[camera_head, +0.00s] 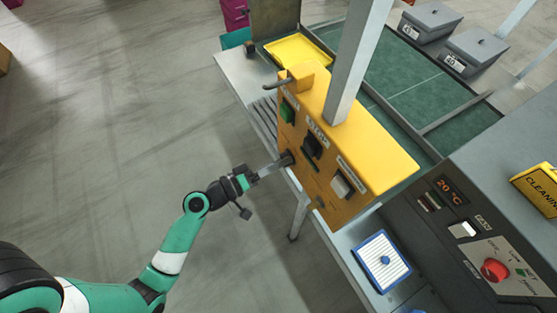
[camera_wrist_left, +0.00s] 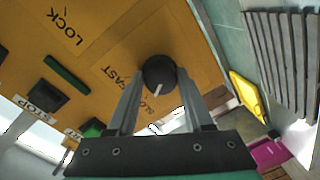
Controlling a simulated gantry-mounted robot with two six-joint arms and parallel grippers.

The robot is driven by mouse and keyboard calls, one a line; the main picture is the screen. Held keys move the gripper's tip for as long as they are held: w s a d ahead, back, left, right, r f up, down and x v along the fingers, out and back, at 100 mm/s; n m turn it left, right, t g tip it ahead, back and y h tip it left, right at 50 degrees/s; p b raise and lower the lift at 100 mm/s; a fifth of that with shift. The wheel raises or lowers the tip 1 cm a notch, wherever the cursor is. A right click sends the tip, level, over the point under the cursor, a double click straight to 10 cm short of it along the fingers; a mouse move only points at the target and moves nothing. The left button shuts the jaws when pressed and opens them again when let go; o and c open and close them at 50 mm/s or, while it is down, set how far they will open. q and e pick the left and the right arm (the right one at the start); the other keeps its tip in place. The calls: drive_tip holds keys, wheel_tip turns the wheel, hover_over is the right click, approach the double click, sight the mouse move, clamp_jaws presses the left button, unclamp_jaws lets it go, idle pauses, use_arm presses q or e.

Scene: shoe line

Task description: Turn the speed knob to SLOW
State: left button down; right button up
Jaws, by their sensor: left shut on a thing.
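The speed knob (camera_wrist_left: 158,71) is a round black dial on the yellow control box (camera_head: 372,160). It has a white pointer line, which shows at its lower edge in the left wrist view. The printed words FAST and SLOW are beside it there, SLOW partly hidden by a finger. In the head view the knob (camera_head: 287,157) is low on the box's front face. My left gripper (camera_head: 277,164) reaches it from the left and is shut on it, with one finger on each side. My right gripper is not in view.
The box also carries a green button (camera_head: 287,111), a black STOP button (camera_head: 312,147) and a white switch (camera_head: 342,184). A dark machine with a red knob (camera_head: 494,269) stands at the right.

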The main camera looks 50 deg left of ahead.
use_arm(q)
drive_tip(key=shift+n, duration=0.4)
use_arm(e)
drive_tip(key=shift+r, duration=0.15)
use_arm(q)
drive_tip(key=shift+c, duration=1.5)
unclamp_jaws()
